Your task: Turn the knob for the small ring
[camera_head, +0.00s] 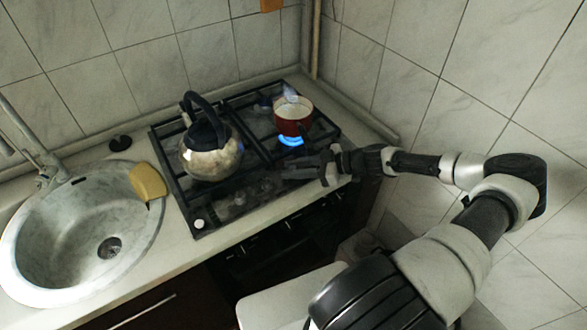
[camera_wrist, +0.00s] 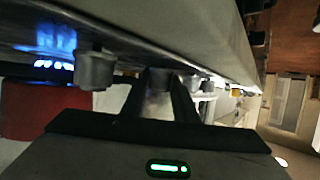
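My gripper (camera_head: 290,172) is low over the front right of the black gas hob (camera_head: 194,229). In the wrist view its two dark fingers (camera_wrist: 159,82) reach toward a row of knobs, with one dark knob between or just beyond the tips. I cannot tell whether they touch it. A grey knob (camera_wrist: 96,70) stands to their left and smaller-looking knobs (camera_wrist: 190,83) to their right. In the head view a pale knob (camera_head: 199,223) shows at the hob's front left corner. A blue flame (camera_head: 291,140) burns under the red pot (camera_head: 292,119). Which knob serves the small ring is unclear.
A metal kettle (camera_head: 211,158) with a black handle stands on the left of the hob. A sponge (camera_head: 147,182) lies at the sink's (camera_head: 60,291) right rim. Tiled walls close off the back and right. The flame (camera_wrist: 45,50) and red pot (camera_wrist: 45,108) are near my gripper.

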